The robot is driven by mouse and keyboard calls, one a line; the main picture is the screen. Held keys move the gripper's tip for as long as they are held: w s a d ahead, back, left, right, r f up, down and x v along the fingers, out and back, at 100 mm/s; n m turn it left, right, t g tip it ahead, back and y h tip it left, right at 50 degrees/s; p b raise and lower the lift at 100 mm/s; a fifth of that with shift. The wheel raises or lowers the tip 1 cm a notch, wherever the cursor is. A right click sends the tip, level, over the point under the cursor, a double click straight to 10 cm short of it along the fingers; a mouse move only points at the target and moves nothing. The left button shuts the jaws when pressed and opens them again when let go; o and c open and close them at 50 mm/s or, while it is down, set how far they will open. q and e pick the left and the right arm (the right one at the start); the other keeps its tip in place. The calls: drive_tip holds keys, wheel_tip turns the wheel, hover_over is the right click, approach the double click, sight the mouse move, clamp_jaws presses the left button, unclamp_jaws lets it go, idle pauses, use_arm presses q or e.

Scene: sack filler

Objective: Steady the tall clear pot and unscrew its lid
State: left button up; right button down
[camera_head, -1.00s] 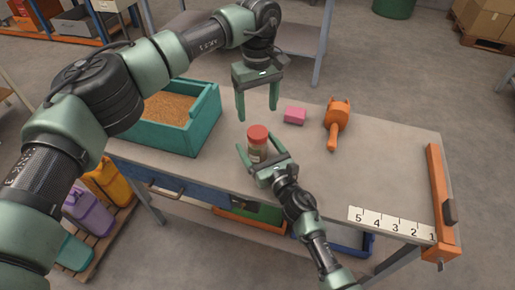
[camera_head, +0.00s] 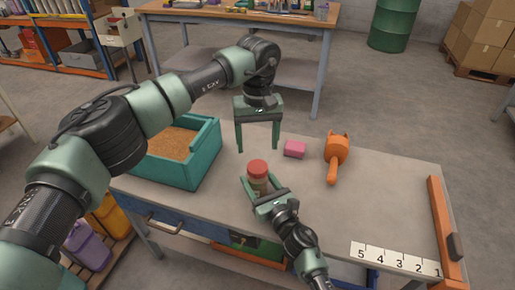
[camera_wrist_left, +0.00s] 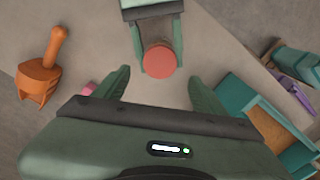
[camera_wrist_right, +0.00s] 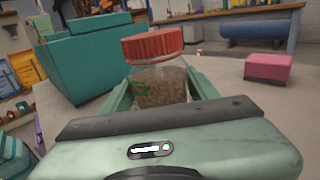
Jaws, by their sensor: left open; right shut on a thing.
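The tall clear pot (camera_head: 257,184) stands upright on the bench, with brown contents and a red ribbed lid (camera_head: 257,167) on it. It also shows in the right wrist view (camera_wrist_right: 161,84). My right gripper (camera_head: 256,188) is shut around the pot's body below the lid, from the near side. My left gripper (camera_head: 258,149) points down, open and empty, above and behind the pot. In the left wrist view the lid (camera_wrist_left: 159,60) shows from above, beyond the gap between the open left fingers (camera_wrist_left: 158,80). The lower pot is partly hidden by my right gripper.
A teal bin of grain (camera_head: 204,163) stands left of the pot. A pink block (camera_head: 294,149) and an orange tool (camera_head: 336,152) lie to the right at the back. A numbered strip (camera_head: 395,260) and an orange bar (camera_head: 444,220) sit at the right end. The bench's middle right is clear.

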sight(258, 166)
use_arm(q)
drive_tip(key=shift+f+m, duration=0.4)
drive_tip(key=shift+f, duration=3.6)
